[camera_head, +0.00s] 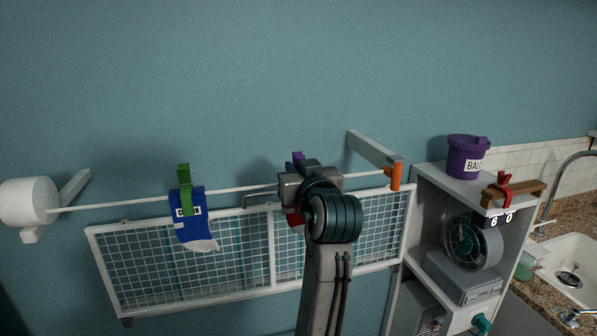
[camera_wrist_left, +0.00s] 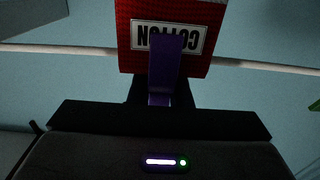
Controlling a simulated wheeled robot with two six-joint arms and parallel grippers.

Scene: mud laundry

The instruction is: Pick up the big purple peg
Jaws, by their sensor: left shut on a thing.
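The purple peg (camera_head: 298,158) shows just above my left gripper (camera_head: 300,184) at the middle of the white rod (camera_head: 232,189). In the left wrist view the peg (camera_wrist_left: 166,65) stands upright in front of a red cloth (camera_wrist_left: 125,45) with a COTTON label. My left gripper (camera_wrist_left: 160,103) is shut on the peg's lower part there. The red cloth hangs at the rod; in the head view my arm hides most of it. Whether the peg still clips the cloth, I cannot tell. My right gripper is in neither view.
A green peg (camera_head: 184,175) holds a blue cloth (camera_head: 190,222) on the rod. An orange peg (camera_head: 396,177) sits at its right end. A white wire rack (camera_head: 180,275) is below. Right, a shelf carries a purple bucket (camera_head: 466,158) and a red peg (camera_head: 505,188) on a wooden bar.

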